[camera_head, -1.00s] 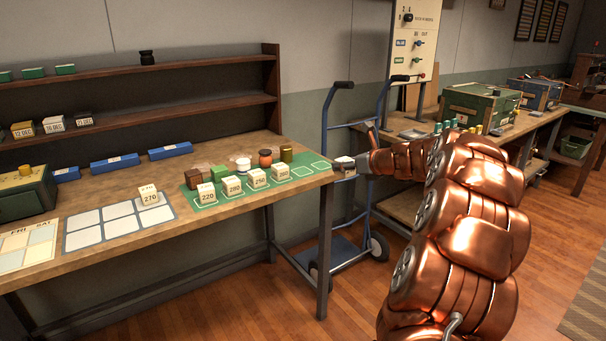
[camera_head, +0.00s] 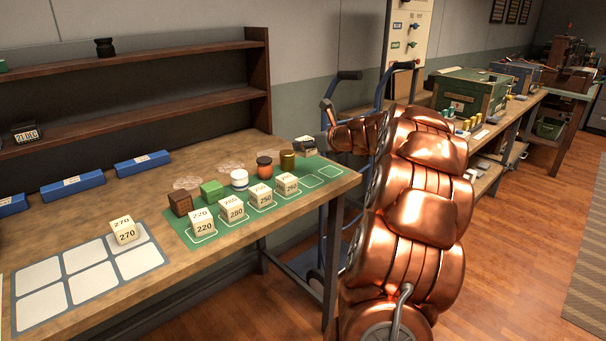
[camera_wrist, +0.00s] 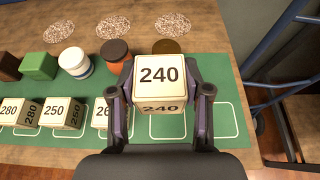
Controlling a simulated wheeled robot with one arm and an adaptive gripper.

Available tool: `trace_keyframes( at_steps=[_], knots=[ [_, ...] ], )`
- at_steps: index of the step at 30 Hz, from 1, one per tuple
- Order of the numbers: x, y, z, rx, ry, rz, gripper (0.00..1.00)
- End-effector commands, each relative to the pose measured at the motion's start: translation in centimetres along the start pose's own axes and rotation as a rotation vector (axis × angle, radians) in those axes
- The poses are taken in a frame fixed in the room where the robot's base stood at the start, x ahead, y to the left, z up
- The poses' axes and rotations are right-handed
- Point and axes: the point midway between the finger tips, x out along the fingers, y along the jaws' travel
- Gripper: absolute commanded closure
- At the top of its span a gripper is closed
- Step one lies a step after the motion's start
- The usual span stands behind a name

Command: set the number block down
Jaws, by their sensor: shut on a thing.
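In the wrist view my gripper (camera_wrist: 160,95) is shut on a cream number block (camera_wrist: 159,75) marked 240. The block is above the green mat (camera_wrist: 225,75), over or near an outlined square right of the 260 block. Whether it touches the mat I cannot tell. In the head view my gripper (camera_head: 312,147) is at the mat's far right end, small and partly hidden. Blocks 220 (camera_head: 203,226), 280 (camera_head: 232,211), 250 (camera_head: 261,197) and 260 (camera_head: 287,186) stand in a row on the mat's front squares. The 270 block (camera_head: 124,232) stands on the white-squared mat (camera_head: 66,262).
Behind the row stand a brown block (camera_head: 181,204), a green block (camera_head: 212,191), a white jar (camera_head: 239,180), an orange jar (camera_head: 264,167) and an olive cylinder (camera_head: 287,160). Outlined squares right of 260 are bare. A blue hand truck (camera_head: 349,75) stands beyond the table's right edge.

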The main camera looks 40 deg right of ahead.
Motion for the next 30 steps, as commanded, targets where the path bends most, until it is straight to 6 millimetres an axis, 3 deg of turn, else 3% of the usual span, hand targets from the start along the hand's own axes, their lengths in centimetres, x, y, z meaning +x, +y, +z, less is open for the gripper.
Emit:
trace_keyframes(
  at_steps=[6, 18, 30],
  knots=[
    [0.7, -1.1, -4.0, 0.012, 0.000, -0.016, 0.86],
    [2.1, -1.3, -7.8, 0.011, 0.000, -0.020, 0.86],
    [2.6, -1.1, -8.5, 0.007, 0.000, -0.018, 0.86]
  ],
)
